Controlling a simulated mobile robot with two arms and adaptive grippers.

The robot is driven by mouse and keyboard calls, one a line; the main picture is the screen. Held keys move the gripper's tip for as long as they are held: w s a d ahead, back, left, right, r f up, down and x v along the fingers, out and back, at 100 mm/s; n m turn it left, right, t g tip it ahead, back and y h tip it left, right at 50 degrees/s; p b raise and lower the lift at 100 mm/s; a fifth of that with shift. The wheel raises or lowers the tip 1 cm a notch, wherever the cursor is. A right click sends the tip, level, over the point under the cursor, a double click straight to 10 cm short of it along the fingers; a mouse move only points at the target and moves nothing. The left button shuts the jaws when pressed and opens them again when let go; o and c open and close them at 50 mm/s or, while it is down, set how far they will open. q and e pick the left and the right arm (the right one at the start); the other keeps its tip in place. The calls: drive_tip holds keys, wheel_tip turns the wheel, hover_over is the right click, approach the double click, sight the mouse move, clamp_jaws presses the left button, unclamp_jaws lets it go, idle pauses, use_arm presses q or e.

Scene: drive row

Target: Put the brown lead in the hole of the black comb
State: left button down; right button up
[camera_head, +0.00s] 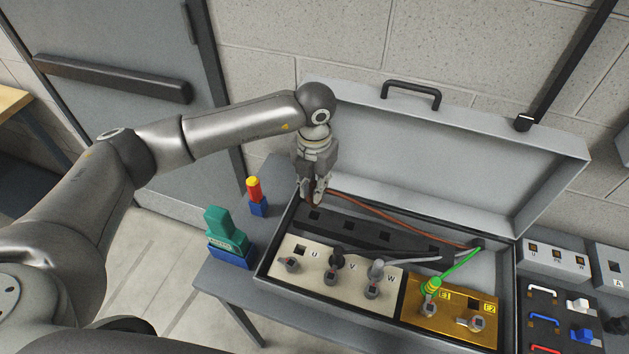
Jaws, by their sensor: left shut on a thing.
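My left gripper (314,198) points down, shut on the end of the brown lead (410,222). The gripped plug end is mostly hidden by the fingers. The lead's cable runs right, behind the black comb, to a dark outlet (478,244) in the open case. The black comb (345,228) is a long dark bar with several square holes, lying along the back of the case. The fingers are at its left end, just behind the leftmost visible hole (314,215). I cannot tell whether the plug touches the comb. My right gripper is not in view.
A cream panel (330,286) with black and grey leads and a brass panel (455,318) with a green lead (455,270) lie in front. The raised lid (450,150) stands behind. A green-and-blue block (228,238) and a red-yellow-blue piece (256,196) stand left.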

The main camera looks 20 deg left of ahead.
use_arm(q)
drive_tip(key=shift+f, duration=0.35)
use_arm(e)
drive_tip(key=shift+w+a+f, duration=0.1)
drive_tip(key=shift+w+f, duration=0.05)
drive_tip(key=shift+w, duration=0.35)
use_arm(q)
drive_tip(key=shift+f, duration=0.25)
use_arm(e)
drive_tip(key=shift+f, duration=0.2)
use_arm(q)
drive_tip(key=shift+f+b, duration=0.7)
drive_tip(key=shift+b, duration=0.35)
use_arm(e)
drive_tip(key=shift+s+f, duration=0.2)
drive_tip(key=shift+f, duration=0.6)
use_arm(q)
drive_tip(key=shift+f+b, duration=0.55)
drive_tip(key=shift+f, duration=0.05)
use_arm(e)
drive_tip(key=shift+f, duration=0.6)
use_arm(q)
drive_tip(key=shift+f, duration=0.25)
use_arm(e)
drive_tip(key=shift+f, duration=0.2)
use_arm(q)
drive_tip(key=shift+f+b, duration=1.45)
drive_tip(key=shift+b, duration=0.2)
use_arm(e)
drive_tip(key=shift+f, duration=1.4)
